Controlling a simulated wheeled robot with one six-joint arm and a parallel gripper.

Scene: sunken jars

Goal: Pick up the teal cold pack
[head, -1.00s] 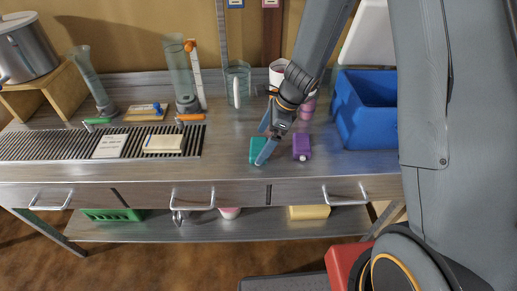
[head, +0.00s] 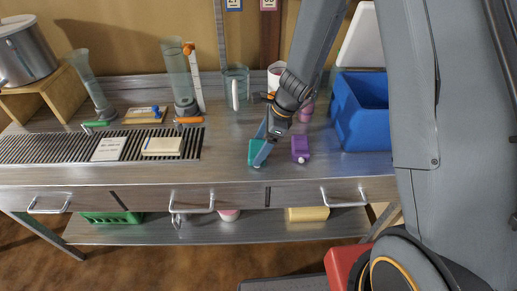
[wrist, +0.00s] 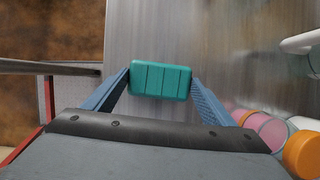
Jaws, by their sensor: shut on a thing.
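The teal cold pack (head: 254,156) is a small ribbed block near the front edge of the steel bench. My gripper (head: 260,150) is shut on it, with one blue finger across it in the head view. In the wrist view the cold pack (wrist: 160,81) sits between the tips of the two blue fingers, one at each end. Whether it touches the bench or is slightly raised, I cannot tell.
A purple pack (head: 300,149) stands close on the right. Behind it are a pink jar (head: 306,112) and a white cup (head: 274,76). A blue bin (head: 362,112) is farther right. A slatted drain (head: 40,147) lies left, with bare bench between.

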